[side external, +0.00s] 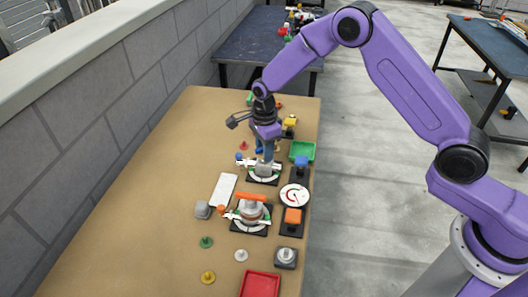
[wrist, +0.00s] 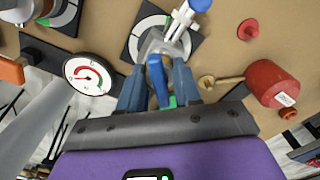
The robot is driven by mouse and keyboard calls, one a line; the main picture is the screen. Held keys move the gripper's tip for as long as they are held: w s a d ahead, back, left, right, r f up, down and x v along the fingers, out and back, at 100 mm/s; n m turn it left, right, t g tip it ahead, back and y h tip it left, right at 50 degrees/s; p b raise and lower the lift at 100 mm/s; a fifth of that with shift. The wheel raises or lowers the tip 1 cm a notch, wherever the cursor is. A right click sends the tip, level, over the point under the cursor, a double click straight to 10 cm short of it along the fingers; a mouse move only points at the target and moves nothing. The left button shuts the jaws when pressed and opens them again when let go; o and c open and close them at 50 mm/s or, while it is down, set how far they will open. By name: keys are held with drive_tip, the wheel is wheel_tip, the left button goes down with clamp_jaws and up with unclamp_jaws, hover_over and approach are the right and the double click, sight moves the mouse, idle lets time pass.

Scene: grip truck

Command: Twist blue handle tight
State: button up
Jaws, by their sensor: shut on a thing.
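The blue handle (wrist: 157,82) stands between my two gripper fingers in the wrist view, and my gripper (wrist: 158,90) is shut on it. It sits over a fitting on a black and white dial plate (wrist: 149,27) with a green mark. A white lever with a blue knob (wrist: 201,5) sticks out beside it. In the side view my gripper (side external: 264,165) points down over the same dial plate (side external: 263,180), and the fingers mostly hide the handle. How far the handle is turned cannot be told.
A round gauge (side external: 294,196) and an orange-handled valve (side external: 250,200) stand close by in front. A green tray (side external: 302,150) and blue block (side external: 301,161) are to the right. A red cylinder (wrist: 272,83) is near in the wrist view. The table's left side is clear.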

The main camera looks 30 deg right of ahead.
drive_tip(key=m, duration=0.5)
drive_tip(key=shift+m, duration=2.8)
drive_tip(key=o, duration=0.7)
drive_tip(key=shift+r, duration=3.75)
